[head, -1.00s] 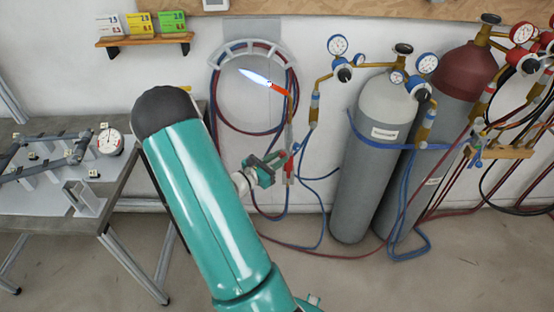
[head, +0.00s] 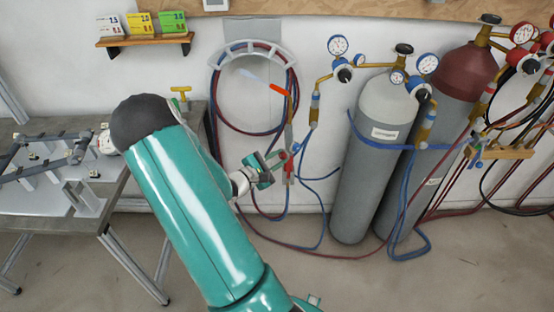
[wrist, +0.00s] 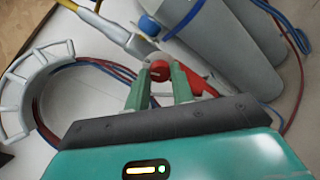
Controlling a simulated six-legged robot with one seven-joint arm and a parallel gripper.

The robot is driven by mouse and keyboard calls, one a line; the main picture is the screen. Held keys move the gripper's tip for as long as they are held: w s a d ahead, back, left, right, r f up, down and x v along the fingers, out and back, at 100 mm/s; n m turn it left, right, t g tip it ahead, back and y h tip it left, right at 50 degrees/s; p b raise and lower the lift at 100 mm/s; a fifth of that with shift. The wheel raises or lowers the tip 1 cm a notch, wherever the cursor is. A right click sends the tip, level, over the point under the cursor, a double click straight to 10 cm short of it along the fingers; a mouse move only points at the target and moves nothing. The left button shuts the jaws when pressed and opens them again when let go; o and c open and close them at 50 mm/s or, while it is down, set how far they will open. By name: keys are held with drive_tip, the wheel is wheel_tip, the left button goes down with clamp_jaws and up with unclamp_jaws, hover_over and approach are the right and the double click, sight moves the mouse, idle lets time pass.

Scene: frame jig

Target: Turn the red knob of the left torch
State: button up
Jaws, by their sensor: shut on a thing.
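The left torch hangs upright against the wall under the hose rack, with a red part (head: 289,168) low on its body. A pale, faint streak (head: 250,73) stands beside the orange piece (head: 278,89) at its upper end. My gripper (head: 274,160) reaches the torch from the left. In the wrist view the round red knob (wrist: 160,71) sits between the two green fingertips of my gripper (wrist: 160,82), which are shut on it. A blue knob (wrist: 150,26) sits just beyond it. In the head view the red knob is hard to make out at the fingers.
Grey gas cylinder (head: 372,165) and red-topped cylinder (head: 465,75) stand to the right with gauges. Hoses (head: 318,215) loop to the floor. A workbench (head: 125,190) is at the left. The hose rack (head: 252,50) is on the wall above.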

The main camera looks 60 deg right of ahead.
drive_tip(key=shift+m, duration=2)
drive_tip(key=o, duration=1)
drive_tip(key=shift+a, duration=0.1)
drive_tip(key=v, duration=1.3)
drive_tip(key=shift+a+r, duration=0.15)
drive_tip(key=shift+a, duration=0.15)
